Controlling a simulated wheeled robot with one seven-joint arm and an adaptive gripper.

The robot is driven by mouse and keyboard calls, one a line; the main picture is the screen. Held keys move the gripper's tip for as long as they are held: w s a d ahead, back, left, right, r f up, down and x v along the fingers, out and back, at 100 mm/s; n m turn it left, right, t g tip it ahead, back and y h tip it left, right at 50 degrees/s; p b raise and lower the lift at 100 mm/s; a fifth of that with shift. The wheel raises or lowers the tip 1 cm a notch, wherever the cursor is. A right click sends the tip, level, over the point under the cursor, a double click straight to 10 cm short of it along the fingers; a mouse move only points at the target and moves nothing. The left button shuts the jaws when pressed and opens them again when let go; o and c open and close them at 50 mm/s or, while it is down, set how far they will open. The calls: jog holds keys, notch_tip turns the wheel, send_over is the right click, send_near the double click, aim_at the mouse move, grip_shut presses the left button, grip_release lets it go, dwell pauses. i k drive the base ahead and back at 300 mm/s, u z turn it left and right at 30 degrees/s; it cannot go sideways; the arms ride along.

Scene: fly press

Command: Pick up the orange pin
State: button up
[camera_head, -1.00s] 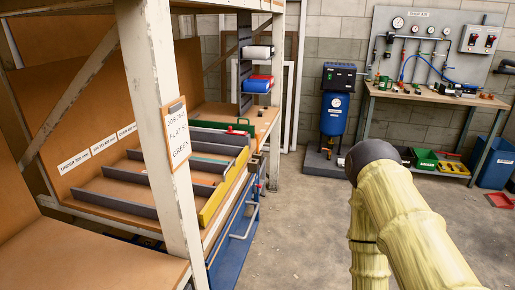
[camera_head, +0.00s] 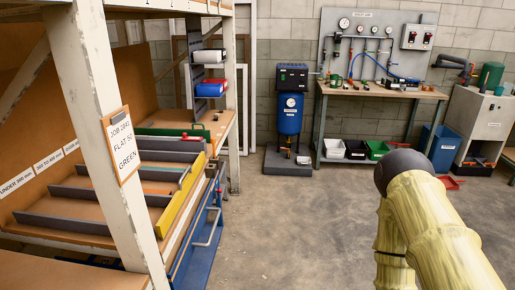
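I cannot make out an orange pin for certain in the head view. A thin orange strip (camera_head: 157,191) shows between the grey dividers on the shelf at the left; it is too small to tell what it is. My arm, in a pale yellow sleeve with a dark rounded joint, rises at the lower right. My gripper is not in view.
A shelf rack with a white post (camera_head: 101,140) and job sign (camera_head: 120,145) fills the left. The concrete floor between is clear.

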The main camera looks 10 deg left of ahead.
aim_at(214, 139)
jog(key=z, duration=0.8)
jog(key=i, duration=2.9)
jog(key=u, duration=1.9)
